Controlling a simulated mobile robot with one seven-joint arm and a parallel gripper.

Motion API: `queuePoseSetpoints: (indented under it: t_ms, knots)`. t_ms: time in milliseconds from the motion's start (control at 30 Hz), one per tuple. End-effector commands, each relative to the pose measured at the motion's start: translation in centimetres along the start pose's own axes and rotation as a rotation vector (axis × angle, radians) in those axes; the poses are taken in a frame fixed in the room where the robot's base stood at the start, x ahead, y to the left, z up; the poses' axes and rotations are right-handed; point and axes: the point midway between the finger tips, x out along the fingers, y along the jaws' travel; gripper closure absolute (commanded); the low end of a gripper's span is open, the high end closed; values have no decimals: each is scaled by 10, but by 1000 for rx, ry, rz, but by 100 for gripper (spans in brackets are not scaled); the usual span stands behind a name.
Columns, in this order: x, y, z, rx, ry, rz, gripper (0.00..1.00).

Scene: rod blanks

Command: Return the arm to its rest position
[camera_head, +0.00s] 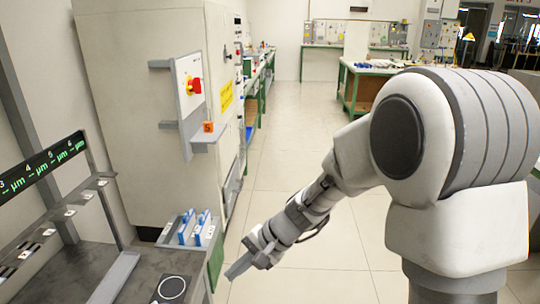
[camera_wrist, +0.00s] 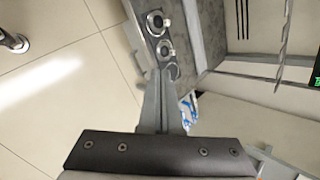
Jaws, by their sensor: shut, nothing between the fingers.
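My gripper (camera_head: 240,267) hangs at the end of my white and grey arm in the head view, pointing down and left over the floor, beside the right edge of the bench. In the wrist view the two grey fingers (camera_wrist: 163,78) lie together, shut, with nothing seen between them. The arm reaches from the right of the head view toward the lower middle, bent at a large white joint. I see no contact between the gripper and anything around it.
A dark bench (camera_head: 70,270) stands at lower left with a round disc (camera_head: 171,289). A grey bin holds blue-and-white pieces (camera_head: 195,229). The tiled aisle (camera_head: 290,150) is clear.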

Motion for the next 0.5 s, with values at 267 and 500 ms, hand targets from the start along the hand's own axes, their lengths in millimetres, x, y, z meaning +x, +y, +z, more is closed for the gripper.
queuePoseSetpoints:
  t_ms: [267,500]
  knots:
    - [-89,18,33,-243,136,117,100]
    - [-154,49,61,-411,274,245,100]
